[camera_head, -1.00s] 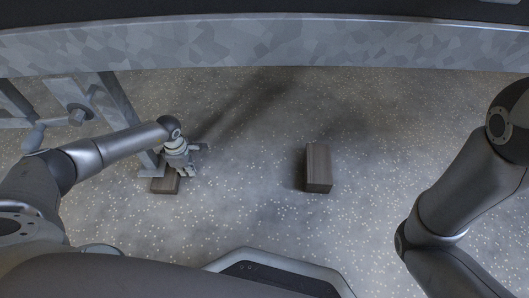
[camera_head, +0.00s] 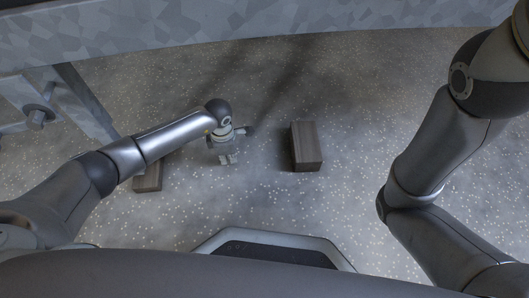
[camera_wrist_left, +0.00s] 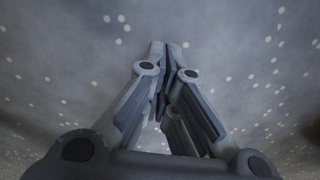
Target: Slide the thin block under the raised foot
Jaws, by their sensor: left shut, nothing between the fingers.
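The thin block (camera_head: 148,178) is dark brown wood and lies on the floor at the left in the head view. My left forearm crosses over its far part. The metal leg (camera_head: 88,105) comes down toward it from the trailer. Its foot is hidden behind my forearm, so I cannot tell how far under it the block reaches. My left gripper (camera_head: 228,160) is right of the thin block, apart from it, and shut on nothing. In the left wrist view the fingertips (camera_wrist_left: 160,50) meet over bare floor. My right gripper is out of view.
A thicker wooden block (camera_head: 306,146) stands on the floor right of my left gripper. The trailer's grey metal edge (camera_head: 250,25) spans the top. A crank-like metal part (camera_head: 38,115) is at the far left. Speckled floor around the blocks is clear.

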